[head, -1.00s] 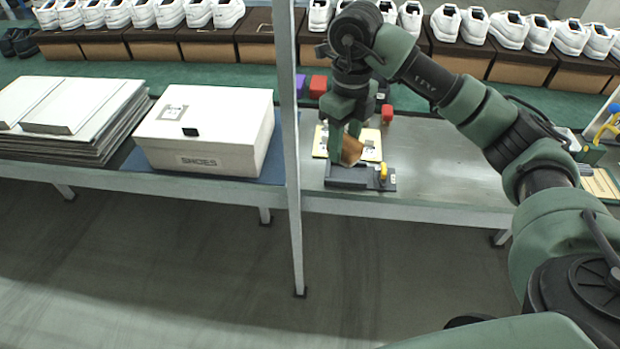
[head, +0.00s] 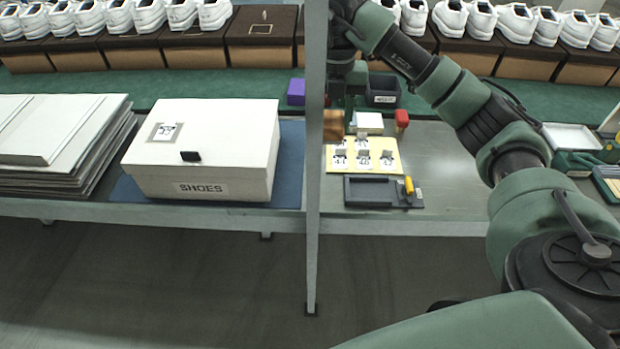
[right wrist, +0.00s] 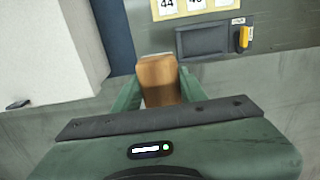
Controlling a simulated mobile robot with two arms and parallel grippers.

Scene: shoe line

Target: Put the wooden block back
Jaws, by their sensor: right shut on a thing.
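My right gripper (head: 342,108) is shut on the wooden block (head: 334,125), partly behind the grey post in the head view. In the right wrist view the brown block (right wrist: 158,82) sits between the two green fingers of the gripper (right wrist: 160,88). The block is held up, and in the head view it appears at the left end of the pale yellow number board (head: 396,168). A dark fixture with a shallow recess (head: 370,191) lies at the table's front edge; its recess looks empty. My left gripper is not in view.
The grey upright post (head: 313,230) stands in front of the table. A white SHOES box (head: 205,150) is left of it. A purple block (head: 296,92), a black bin (head: 383,93) and a red item (head: 402,118) stand behind. The metal table right of the board is clear.

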